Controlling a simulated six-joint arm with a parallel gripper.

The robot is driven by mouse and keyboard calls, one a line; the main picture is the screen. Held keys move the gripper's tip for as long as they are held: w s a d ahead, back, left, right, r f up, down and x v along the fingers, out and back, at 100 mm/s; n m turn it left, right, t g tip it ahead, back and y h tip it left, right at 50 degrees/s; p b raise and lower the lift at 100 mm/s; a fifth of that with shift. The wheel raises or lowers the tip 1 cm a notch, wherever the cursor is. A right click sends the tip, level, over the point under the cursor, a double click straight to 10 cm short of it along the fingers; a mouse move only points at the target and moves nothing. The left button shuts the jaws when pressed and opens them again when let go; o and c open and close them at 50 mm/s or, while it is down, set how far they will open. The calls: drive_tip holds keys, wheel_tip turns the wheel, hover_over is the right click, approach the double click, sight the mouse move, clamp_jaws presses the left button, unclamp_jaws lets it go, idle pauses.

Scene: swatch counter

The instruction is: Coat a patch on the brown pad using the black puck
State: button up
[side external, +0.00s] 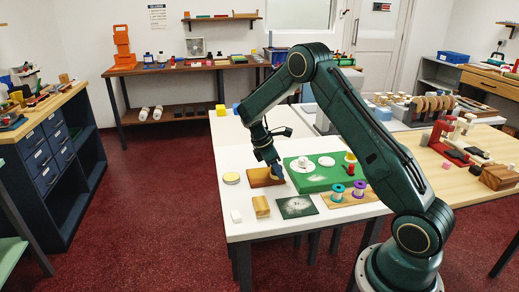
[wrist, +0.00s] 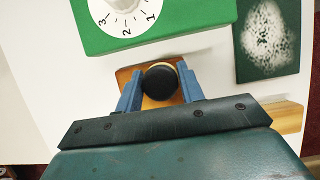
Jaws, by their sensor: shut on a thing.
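The brown pad (side external: 259,179) lies on the white table, left of the green board. In the wrist view, parts of the brown pad (wrist: 124,75) show around the black puck. My gripper (side external: 278,173) is low over the pad's right part. In the wrist view, the blue fingers of my gripper (wrist: 160,84) are shut on the black puck (wrist: 160,82), one on each side. The puck's round dark top faces the camera. I cannot tell whether its underside touches the pad. No coated patch can be made out on the visible part of the pad.
A green board (side external: 322,178) with white dials stands close on the right. A dark panel with a speckled white patch (side external: 296,207), a wooden block (side external: 261,207), a white cube (side external: 236,216) and a round pale disc (side external: 231,178) lie nearby. Free table shows behind the pad.

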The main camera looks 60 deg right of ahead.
sight(254, 179)
drive_tip(key=shift+w+a, duration=3.3)
wheel_tip(254, 179, up, 8)
drive_tip(key=shift+d, duration=0.1)
drive_tip(key=s+d, duration=0.4)
drive_tip(key=d, duration=0.7)
drive_tip(key=shift+s+d, duration=0.15)
drive_tip(key=shift+s, duration=0.25)
drive_tip(key=shift+f, duration=0.15)
